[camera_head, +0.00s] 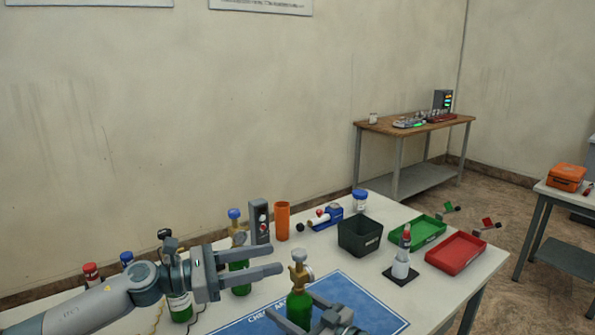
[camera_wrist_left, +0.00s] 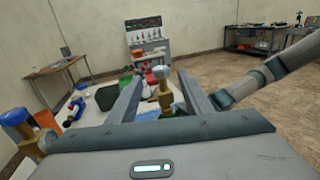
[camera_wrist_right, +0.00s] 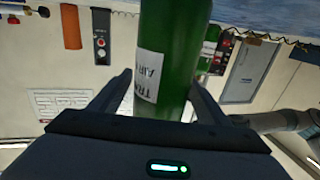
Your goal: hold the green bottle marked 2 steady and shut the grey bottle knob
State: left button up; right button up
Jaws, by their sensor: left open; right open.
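A green bottle (camera_head: 299,308) with a brass valve and a grey knob (camera_head: 299,256) stands upright at the front of the table; I cannot read a 2 on it. My right gripper (camera_head: 290,304) is open low around this bottle. In the right wrist view the green body (camera_wrist_right: 172,60) with a white label lies between the spread fingers; contact is unclear. My left gripper (camera_head: 277,257) is open, its fingertips just left of the knob. In the left wrist view the grey knob (camera_wrist_left: 161,72) shows between and beyond the fingers.
A green bottle with a blue knob (camera_head: 235,214) stands behind the left gripper; another green bottle (camera_head: 180,307) is partly hidden by it. A blue mat (camera_head: 350,300) lies on the table. A black bin (camera_head: 359,237), green tray (camera_head: 420,243) and red tray (camera_head: 456,254) stand right.

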jog(key=v, duration=1.1)
jog(key=shift+s+d, duration=0.2)
jog(key=shift+d, duration=0.05)
